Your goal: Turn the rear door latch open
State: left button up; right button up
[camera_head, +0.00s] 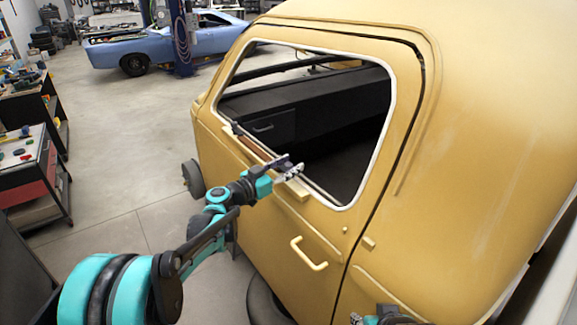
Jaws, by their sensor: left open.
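The yellow vehicle shell (467,150) fills the right half of the view. Its door (265,215) looks closed, with a white-edged window opening (345,120). A pale yellow bar handle (308,255) sits on the door's outer face, below the window; I cannot tell if it is the latch. My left gripper (291,171) is open at the window's lower edge, above and left of the handle and apart from it. I cannot tell if it touches the sill. My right gripper (375,319) shows only in part at the bottom edge, below the handle.
A blue car (160,45) stands at the back beside a dark blue post (180,35). A workbench with a red drawer (28,185) is at the left. A tire (265,303) is below the door. The grey floor between is clear.

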pick_arm(q)
jog(key=shift+c, duration=0.2)
grip_shut()
jog(key=shift+n+t+y, duration=0.3)
jog(key=shift+y, duration=0.1)
jog(key=n+t+y, duration=0.2)
jog(key=y, duration=0.1)
jog(key=shift+s+d+n+b, duration=0.1)
jog(key=shift+n+b, duration=0.2)
jog(key=n+t+y, duration=0.1)
jog(key=n+y, duration=0.1)
jog(key=y, duration=0.1)
jog(key=n+t+y, duration=0.1)
jog(key=n+y, duration=0.1)
jog(key=y, duration=0.1)
jog(key=shift+d+n+y, duration=0.1)
jog(key=shift+n+y, duration=0.2)
jog(key=shift+y, duration=0.1)
jog(key=n+y, duration=0.2)
jog(key=y, duration=0.1)
jog(key=n+y, duration=0.2)
jog(key=y, duration=0.1)
jog(key=shift+y+b, duration=0.3)
jog(key=shift+b, duration=0.1)
jog(key=shift+n+g+y, duration=0.5)
jog(key=shift+n+y, duration=0.5)
jog(key=shift+y, duration=0.5)
jog(key=shift+a, duration=0.2)
